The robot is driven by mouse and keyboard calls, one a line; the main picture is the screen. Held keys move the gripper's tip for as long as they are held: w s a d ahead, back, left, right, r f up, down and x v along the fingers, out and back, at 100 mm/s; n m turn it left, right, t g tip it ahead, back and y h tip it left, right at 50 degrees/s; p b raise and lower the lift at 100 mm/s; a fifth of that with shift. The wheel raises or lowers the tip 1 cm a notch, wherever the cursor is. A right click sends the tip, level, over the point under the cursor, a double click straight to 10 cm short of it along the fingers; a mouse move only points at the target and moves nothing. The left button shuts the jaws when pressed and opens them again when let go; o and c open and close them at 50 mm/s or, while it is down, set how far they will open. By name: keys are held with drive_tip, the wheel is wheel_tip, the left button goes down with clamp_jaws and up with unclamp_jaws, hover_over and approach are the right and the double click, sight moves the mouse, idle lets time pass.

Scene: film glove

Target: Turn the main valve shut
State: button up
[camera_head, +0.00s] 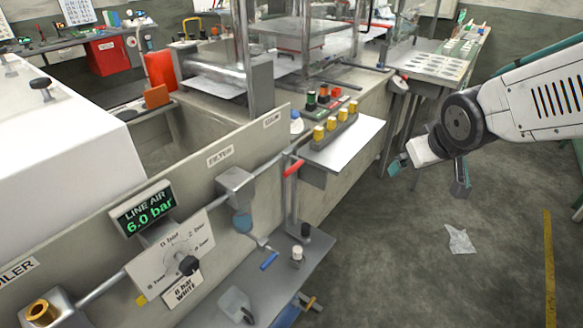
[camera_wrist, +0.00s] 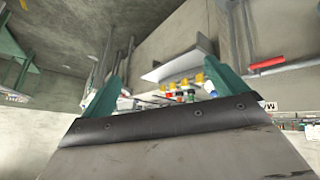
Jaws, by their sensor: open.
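A red lever handle (camera_head: 293,168) sits at the right end of the air pipe along the grey panel (camera_head: 225,175); it looks roughly in line with that pipe. I take it to be the main valve. A red handle also shows at right in the wrist view (camera_wrist: 267,63), by a white label beginning with M (camera_wrist: 271,106). My gripper (camera_head: 427,178) is open and empty, in the air to the right of the red lever and clear of it. Its two teal fingers stand wide apart in the wrist view (camera_wrist: 163,85).
A white shelf (camera_head: 345,142) with yellow-topped pieces (camera_head: 330,126) stands between lever and gripper. A display (camera_head: 142,208) reads LINE AIR 6.0 bar. A black knob (camera_head: 187,265) and blue handle (camera_head: 269,260) are lower. The floor at right is open, with a crumpled scrap (camera_head: 460,240).

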drive_tip(key=w+a+f+n+t+y, duration=0.2)
drive_tip(key=w+a+f, duration=0.2)
drive_tip(key=w, duration=0.4)
drive_tip(key=n+t+y, duration=0.2)
drive_tip(key=n+y, duration=0.4)
drive_tip(key=y, duration=0.7)
approach(293, 166)
drive_tip(key=x, duration=1)
drive_tip(key=shift+f, duration=0.4)
drive_tip(key=c, duration=1.3)
